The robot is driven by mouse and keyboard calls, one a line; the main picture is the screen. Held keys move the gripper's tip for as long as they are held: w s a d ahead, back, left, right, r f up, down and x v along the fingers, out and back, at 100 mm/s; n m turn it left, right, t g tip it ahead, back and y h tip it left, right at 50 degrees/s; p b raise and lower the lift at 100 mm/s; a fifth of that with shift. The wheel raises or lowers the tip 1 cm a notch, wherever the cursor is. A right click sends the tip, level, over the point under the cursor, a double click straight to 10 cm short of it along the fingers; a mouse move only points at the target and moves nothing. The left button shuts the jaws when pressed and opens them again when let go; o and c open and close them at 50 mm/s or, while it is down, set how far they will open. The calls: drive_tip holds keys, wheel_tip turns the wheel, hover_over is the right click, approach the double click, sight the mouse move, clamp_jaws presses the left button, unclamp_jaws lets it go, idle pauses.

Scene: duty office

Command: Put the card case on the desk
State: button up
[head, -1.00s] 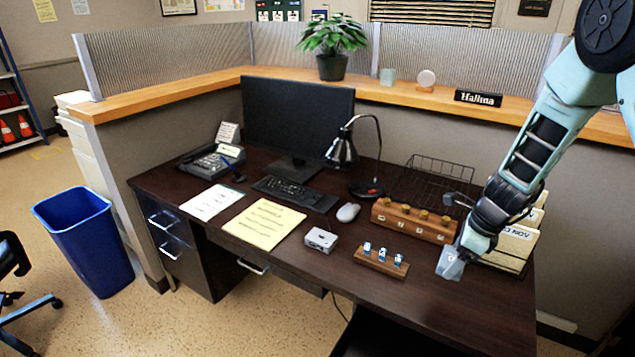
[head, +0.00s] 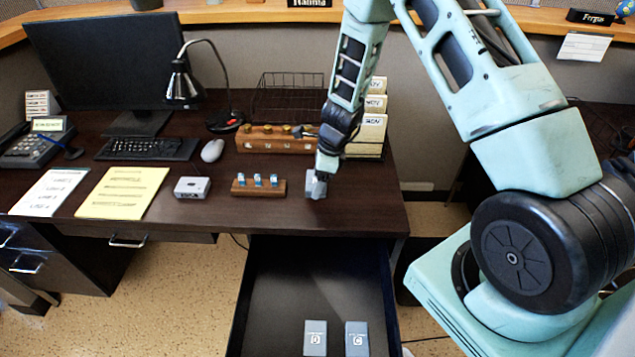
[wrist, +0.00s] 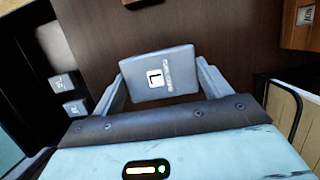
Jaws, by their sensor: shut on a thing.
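My gripper (head: 319,177) is low over the right part of the dark desk (head: 362,209), beside a small wooden block with blue-and-white tags (head: 258,187). It is shut on a grey card case (wrist: 160,76), held between its two fingers. In the wrist view the case's face shows a white label with the letter L. The case (head: 315,188) looks at or just above the desk top; I cannot tell if it touches.
An open drawer (head: 262,300) below the desk holds two grey cases, marked D (head: 315,338) and C (head: 357,339). A wooden rack (head: 270,142), file holder (head: 372,130), wire tray (head: 290,95) and lamp (head: 183,85) stand behind. A small grey box (head: 192,187) lies left.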

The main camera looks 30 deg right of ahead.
drive_tip(key=shift+f, duration=0.75)
drive_tip(key=shift+f, duration=0.1)
drive_tip(key=o, duration=1)
